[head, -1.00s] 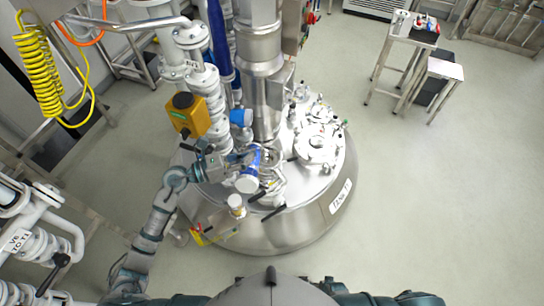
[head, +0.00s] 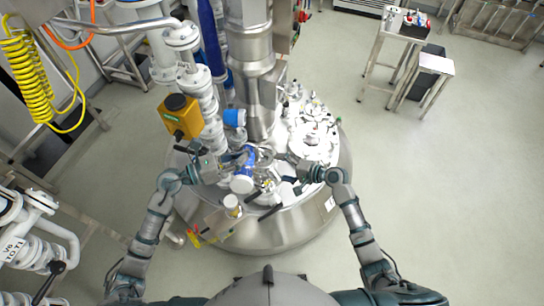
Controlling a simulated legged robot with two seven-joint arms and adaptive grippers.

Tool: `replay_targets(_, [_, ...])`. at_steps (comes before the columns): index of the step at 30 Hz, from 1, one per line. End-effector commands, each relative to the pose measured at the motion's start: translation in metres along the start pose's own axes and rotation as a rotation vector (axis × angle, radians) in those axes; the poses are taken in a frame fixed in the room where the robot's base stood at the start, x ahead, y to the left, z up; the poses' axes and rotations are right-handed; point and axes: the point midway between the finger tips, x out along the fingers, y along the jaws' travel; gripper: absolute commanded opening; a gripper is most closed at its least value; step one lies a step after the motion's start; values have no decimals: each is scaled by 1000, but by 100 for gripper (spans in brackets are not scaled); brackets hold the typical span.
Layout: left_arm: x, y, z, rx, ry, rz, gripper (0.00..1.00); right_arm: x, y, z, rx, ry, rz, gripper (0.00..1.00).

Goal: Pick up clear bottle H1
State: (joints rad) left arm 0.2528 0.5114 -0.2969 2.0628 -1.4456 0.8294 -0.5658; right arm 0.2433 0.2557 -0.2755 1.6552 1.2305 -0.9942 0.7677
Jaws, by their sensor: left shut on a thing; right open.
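I cannot make out clear bottle H1 by any label. Small bottles with red and blue parts (head: 414,18) stand on the far trolley at the upper right, too small to tell apart. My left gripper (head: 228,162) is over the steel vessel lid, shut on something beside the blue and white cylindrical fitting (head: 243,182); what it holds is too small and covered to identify. My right gripper (head: 287,165) is open over the lid, to the right of that fitting, its fingers pointing left. Its fingertips are hard to separate from the metal fittings.
The round steel vessel (head: 265,237) fills the middle, its lid crowded with valves and ports. An orange box (head: 180,117) and pipes stand at its left. A yellow coiled hose (head: 27,75) hangs at far left. The floor at right is clear up to the trolley (head: 402,36).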

Motion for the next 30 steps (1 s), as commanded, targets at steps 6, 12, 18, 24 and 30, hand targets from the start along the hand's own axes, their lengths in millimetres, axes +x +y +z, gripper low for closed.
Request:
replay_targets(6, [0,0,1,1,-2,0,0,-24,-89,49,-8,-181,-104,100])
replay_targets(12, [0,0,1,1,-2,0,0,-35,-116,73,-13,-260,-128,100])
replay_targets(18, [0,0,1,1,-2,0,0,-15,-121,80,-10,-269,-132,100])
replay_targets(24, [0,0,1,2,-2,0,0,24,-126,92,-12,-269,-132,100])
replay_targets(30, [0,0,1,2,-2,0,0,58,-131,100,-12,-266,-132,100])
